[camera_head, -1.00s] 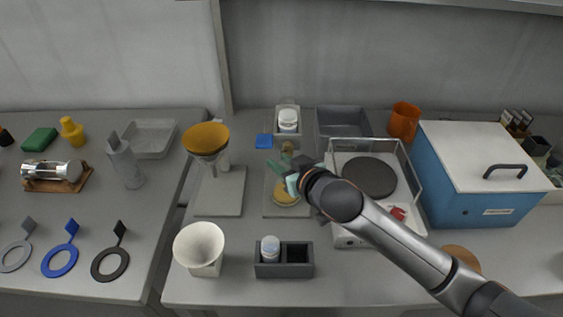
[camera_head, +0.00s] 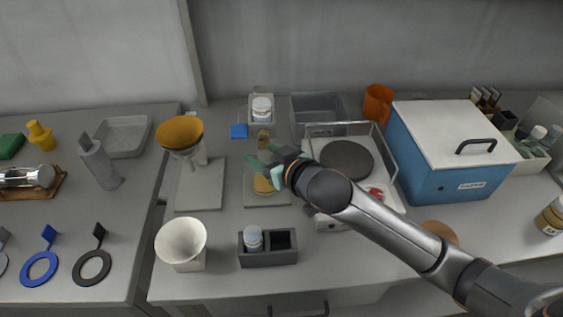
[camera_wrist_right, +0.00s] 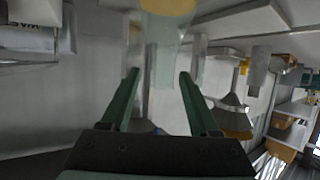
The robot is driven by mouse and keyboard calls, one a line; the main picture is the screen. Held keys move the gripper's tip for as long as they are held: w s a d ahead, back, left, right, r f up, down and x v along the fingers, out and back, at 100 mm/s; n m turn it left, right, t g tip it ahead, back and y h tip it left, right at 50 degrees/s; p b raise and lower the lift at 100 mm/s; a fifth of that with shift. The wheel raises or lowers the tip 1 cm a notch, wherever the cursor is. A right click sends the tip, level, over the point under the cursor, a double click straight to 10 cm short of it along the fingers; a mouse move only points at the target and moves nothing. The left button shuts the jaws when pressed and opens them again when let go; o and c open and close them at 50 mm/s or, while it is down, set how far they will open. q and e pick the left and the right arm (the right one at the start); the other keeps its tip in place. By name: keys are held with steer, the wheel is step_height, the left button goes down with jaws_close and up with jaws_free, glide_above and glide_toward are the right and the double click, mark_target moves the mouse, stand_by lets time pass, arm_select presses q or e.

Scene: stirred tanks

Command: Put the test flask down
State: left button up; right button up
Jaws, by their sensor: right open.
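The test flask appears to be the clear glass vessel with a yellow part (camera_head: 263,185) over the grey plate at the middle of the bench. Its glass is hard to make out in the head view. In the right wrist view, clear glass (camera_wrist_right: 162,65) lies between and beyond the green fingertips, with a yellow patch at the top edge. My right gripper (camera_head: 268,163) is at the flask, coming from the right. In the wrist view its fingers (camera_wrist_right: 158,75) are apart. I cannot tell whether either finger touches the glass. My left gripper is not in view.
Close by stand a funnel stand (camera_head: 200,190), a white cup (camera_head: 182,247), a dark two-slot holder (camera_head: 268,258) with one bottle, and a framed hotplate (camera_head: 346,160). A grey bin (camera_head: 317,108) and a blue box (camera_head: 448,160) stand behind and right.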

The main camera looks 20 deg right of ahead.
steer(key=v, duration=0.9)
steer(key=shift+s, duration=0.3)
